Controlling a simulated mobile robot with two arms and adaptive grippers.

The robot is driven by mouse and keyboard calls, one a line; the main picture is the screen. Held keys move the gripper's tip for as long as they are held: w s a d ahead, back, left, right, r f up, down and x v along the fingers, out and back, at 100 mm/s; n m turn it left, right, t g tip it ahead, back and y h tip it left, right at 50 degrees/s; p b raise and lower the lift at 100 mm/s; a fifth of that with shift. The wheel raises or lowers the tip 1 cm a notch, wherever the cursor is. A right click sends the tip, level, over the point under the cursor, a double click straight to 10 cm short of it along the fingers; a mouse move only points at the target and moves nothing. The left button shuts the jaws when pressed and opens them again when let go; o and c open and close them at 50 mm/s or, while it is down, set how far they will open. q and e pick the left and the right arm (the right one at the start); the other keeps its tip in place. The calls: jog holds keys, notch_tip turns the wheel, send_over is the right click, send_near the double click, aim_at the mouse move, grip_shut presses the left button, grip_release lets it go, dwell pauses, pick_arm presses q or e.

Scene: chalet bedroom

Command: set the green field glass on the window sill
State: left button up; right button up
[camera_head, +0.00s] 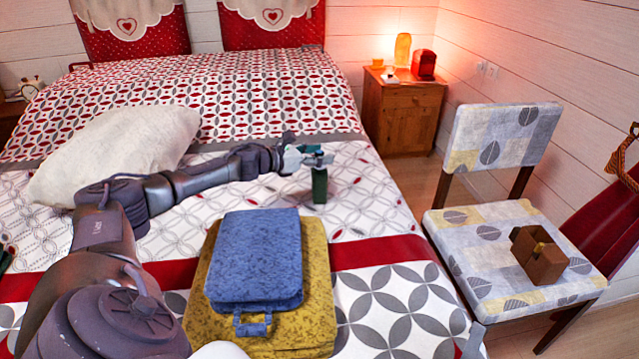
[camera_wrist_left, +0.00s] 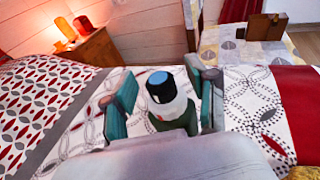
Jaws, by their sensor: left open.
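The green field glass (camera_head: 319,187) stands upright on the bed, right of the pillow. In the left wrist view the field glass (camera_wrist_left: 164,98) shows a blue and black end, a pale collar and a dark green body. My left gripper (camera_head: 308,158) is at its upper end. Its fingers (camera_wrist_left: 166,84) are open, one on each side of the field glass; I see no clear grip on it. The window sill is not in view, nor is my right gripper.
A blue case (camera_head: 256,258) lies on a yellow one (camera_head: 318,290) on the bed. A pillow (camera_head: 115,155) lies behind my left arm. A chair (camera_head: 490,225) with a small brown box (camera_head: 540,262) stands at right. A nightstand (camera_head: 400,115) with a lamp (camera_head: 402,50) stands behind.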

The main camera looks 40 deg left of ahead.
pick_arm(q)
jog(key=shift+w, duration=0.1)
grip_shut()
jog(key=shift+r, duration=0.15)
dwell(0.5)
